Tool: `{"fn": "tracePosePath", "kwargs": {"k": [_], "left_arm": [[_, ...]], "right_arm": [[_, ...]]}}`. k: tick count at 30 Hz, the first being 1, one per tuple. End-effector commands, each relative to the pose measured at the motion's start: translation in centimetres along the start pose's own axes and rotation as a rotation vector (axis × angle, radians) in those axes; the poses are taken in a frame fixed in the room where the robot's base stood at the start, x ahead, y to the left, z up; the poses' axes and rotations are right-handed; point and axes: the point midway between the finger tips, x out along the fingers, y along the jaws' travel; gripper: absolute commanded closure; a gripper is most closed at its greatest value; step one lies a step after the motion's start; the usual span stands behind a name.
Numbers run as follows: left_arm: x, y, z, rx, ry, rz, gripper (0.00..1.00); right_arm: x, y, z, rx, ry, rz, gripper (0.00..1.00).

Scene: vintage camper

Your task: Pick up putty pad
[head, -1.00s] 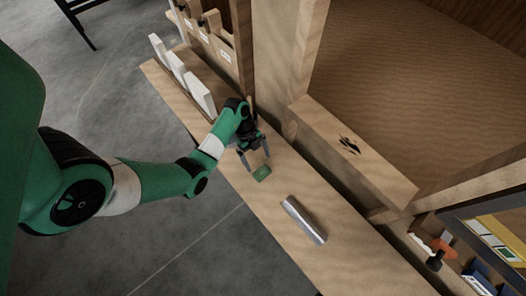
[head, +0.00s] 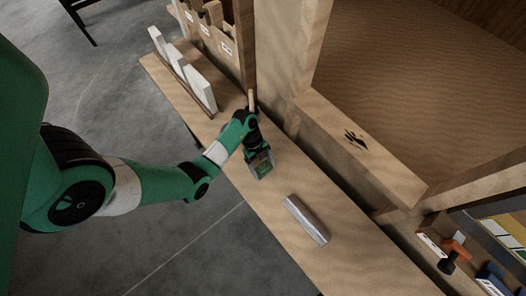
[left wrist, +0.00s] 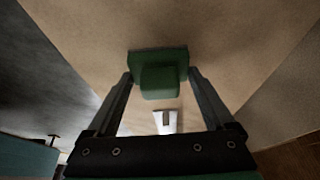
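The putty pad (head: 262,173) is a small green block on the wooden bench, near its left edge. My left gripper (head: 259,163) is down over it in the head view. In the left wrist view the pad (left wrist: 160,78) shows a wide dark green plate with a narrower raised block. The fingers (left wrist: 160,76) are spread, with one tip on each side of the pad. Contact between the tips and the pad cannot be made out. My right gripper is not in view.
White upright panels (head: 200,88) stand at the back left. A wooden cabinet frame (head: 360,150) borders the bench on the right. An orange-and-black tool (head: 451,254) sits lower right.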

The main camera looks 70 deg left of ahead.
Motion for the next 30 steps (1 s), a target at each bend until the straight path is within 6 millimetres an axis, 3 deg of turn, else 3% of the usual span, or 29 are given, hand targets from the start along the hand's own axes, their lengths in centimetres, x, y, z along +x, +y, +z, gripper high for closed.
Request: {"fn": "tracePosePath", "kwargs": {"k": [1, 8, 15, 20, 24, 30], "left_arm": [[0.0, 0.0, 0.0, 0.0, 0.0, 0.0, 0.31], [0.0, 0.0, 0.0, 0.0, 0.0, 0.0, 0.71], [-0.1, 0.0, 0.0, 0.0, 0.0, 0.0, 0.72], [-1.3, -0.1, -0.5, 0.001, 0.0, -0.001, 0.72], [-3.6, -0.1, -1.5, 0.001, 0.0, -0.003, 0.72], [-7.7, 3.7, -5.7, 0.003, 0.001, 0.0, 0.72]], "right_arm": [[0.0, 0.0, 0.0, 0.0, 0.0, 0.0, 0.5], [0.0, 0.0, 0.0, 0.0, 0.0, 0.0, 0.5], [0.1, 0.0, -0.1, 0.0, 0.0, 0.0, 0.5], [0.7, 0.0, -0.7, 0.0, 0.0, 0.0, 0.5], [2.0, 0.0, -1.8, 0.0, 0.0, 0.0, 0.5], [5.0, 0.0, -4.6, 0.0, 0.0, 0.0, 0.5]]}}
